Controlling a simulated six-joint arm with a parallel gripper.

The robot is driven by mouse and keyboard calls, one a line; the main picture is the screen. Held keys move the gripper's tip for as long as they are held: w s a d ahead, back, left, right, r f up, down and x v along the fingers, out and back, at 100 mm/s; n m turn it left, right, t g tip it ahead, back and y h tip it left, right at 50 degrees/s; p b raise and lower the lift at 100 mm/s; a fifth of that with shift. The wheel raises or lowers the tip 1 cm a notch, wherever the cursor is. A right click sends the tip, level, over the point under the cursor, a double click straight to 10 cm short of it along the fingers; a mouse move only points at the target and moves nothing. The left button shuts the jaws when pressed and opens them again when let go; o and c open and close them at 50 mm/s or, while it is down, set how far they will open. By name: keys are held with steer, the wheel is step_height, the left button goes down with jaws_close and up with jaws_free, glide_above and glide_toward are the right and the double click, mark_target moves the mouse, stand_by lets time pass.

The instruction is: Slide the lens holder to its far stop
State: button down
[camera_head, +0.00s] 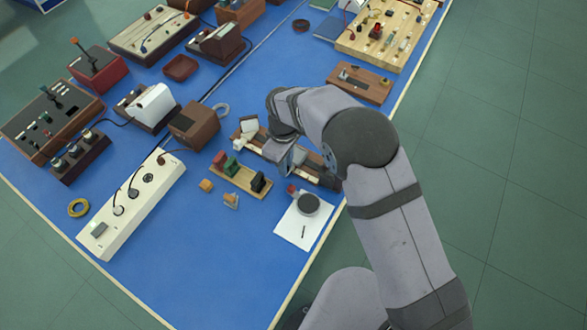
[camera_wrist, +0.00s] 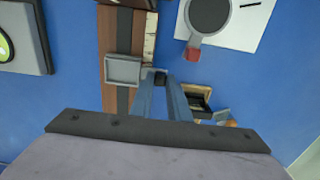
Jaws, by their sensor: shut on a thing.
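The spectrometer bench is a long brown rail (camera_head: 316,173) with a dark groove and a pale strip. It lies slantwise under my wrist in the head view and runs up the wrist view (camera_wrist: 123,18). My gripper (camera_wrist: 160,77) is at the right side of this rail, with its fingers closed together on a small dark piece, seemingly the lens holder's grip. A grey square frame (camera_wrist: 122,70) sits over the groove just left of the fingertips and appears to be part of the lens holder. In the head view my gripper (camera_head: 285,162) partly hides the rail's middle and the holder.
A white sheet with a round grey disc (camera_head: 308,204) lies near the table edge. A small wooden stand with red, green and black blocks (camera_head: 240,180) is close in front of the rail. A brown box (camera_head: 194,125) and a white pale-topped strip (camera_head: 135,205) stand to the left.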

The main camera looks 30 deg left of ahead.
steer(key=shift+a+r, duration=0.1)
steer(key=shift+a, duration=0.3)
steer(key=c, duration=2)
jaws_free()
steer(key=shift+a, duration=0.1)
steer(key=shift+r+b, duration=1.25)
steer(key=shift+r, duration=2.4)
